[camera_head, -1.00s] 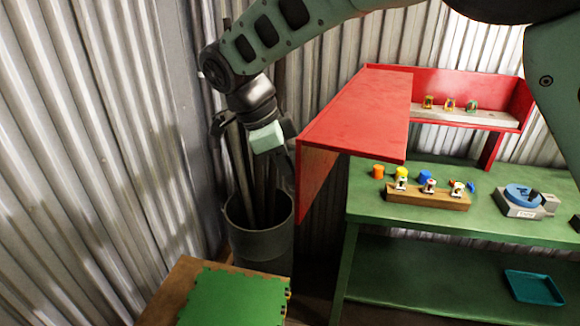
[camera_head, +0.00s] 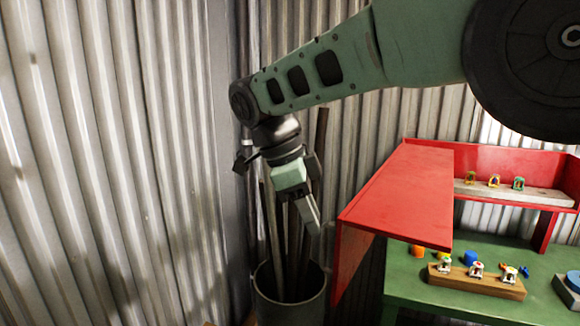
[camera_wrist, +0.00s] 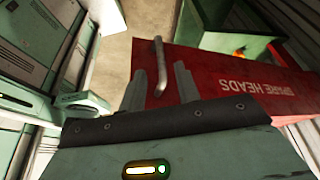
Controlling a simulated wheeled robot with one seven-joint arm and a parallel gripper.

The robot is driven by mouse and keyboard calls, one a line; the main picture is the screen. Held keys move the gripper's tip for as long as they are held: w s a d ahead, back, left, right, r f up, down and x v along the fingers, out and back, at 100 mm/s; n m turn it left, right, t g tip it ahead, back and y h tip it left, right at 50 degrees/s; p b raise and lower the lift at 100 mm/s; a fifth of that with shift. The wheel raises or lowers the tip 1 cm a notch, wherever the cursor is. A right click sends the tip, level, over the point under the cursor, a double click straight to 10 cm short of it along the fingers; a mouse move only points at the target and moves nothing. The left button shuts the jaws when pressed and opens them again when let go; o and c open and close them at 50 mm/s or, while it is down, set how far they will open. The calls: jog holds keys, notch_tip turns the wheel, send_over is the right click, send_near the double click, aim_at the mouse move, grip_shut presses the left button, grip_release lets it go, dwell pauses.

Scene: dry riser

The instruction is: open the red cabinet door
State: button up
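The red cabinet (camera_head: 400,190) stands on the green bench, its left face (camera_head: 350,255) turned toward my gripper. In the wrist view a red panel (camera_wrist: 215,75) lettered "SPARE HEADS", upside down, spreads beyond my fingers. A bent metal handle (camera_wrist: 158,66) is on its left part. My gripper (camera_wrist: 161,84) is open, with a gap between two grey fingers. The handle shows just beyond the gap between the fingertips; I see no grip on it. In the head view my gripper (camera_head: 314,205) hangs left of the cabinet; the handle cannot be made out there.
A dark bin (camera_head: 290,300) with long poles stands below my gripper, near the corrugated wall (camera_head: 100,150). On the green bench (camera_head: 400,290) are a wooden block (camera_head: 478,281) with small fittings and coloured caps. Another row of fittings (camera_head: 495,182) sits on the red shelf.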

jog(key=p+v, duration=0.1)
jog(key=v, duration=0.9)
jog(key=shift+s+a, duration=0.1)
jog(key=shift+a, duration=0.05)
